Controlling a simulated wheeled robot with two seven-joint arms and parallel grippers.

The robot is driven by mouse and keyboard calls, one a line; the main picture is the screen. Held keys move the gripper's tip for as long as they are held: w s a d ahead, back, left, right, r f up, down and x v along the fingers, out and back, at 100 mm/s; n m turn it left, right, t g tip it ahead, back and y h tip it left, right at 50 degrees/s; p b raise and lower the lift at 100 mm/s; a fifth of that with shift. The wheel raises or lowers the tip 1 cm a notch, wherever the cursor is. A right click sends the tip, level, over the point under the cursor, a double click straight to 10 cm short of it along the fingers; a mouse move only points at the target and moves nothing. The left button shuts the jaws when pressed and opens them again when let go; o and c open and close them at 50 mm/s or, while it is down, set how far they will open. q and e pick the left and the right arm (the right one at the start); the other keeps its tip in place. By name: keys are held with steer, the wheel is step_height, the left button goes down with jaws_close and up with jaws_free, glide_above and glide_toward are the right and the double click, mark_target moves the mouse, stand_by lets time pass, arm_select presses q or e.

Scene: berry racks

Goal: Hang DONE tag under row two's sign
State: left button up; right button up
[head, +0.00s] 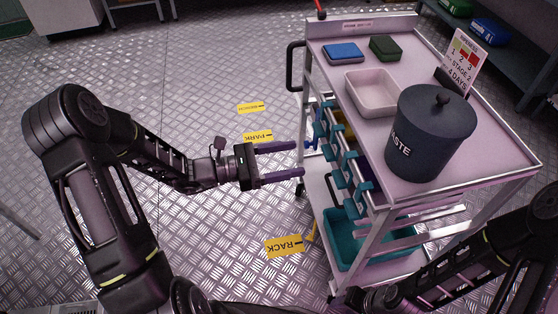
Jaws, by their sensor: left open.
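No DONE tag and no row sign can be made out in the head view. My left gripper (301,159) is open, its two long purple-dark fingers apart and pointing right. Nothing shows between the fingers. The fingertips are by the left side of a metal cart, near its blue-fronted bins (338,150); whether they touch anything is unclear. My right arm comes in at the lower right, in front of the cart, and its gripper is outside the frame at the bottom.
A teal crate (345,240) sits below. Open floor has yellow RACK (284,246) and PARK (257,136) labels.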

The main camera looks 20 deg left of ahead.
mark_target(324, 152)
arm_select(q)
steer(key=b+x, duration=0.1)
steer(key=x, duration=0.8)
steer(key=c, duration=1.2)
steer(key=shift+c, duration=0.2)
steer(key=shift+r, duration=0.2)
steer(key=shift+r+p, duration=0.8)
steer(key=shift+r, duration=0.05)
steer(key=shift+s+a, duration=0.1)
steer(key=shift+a, duration=0.05)
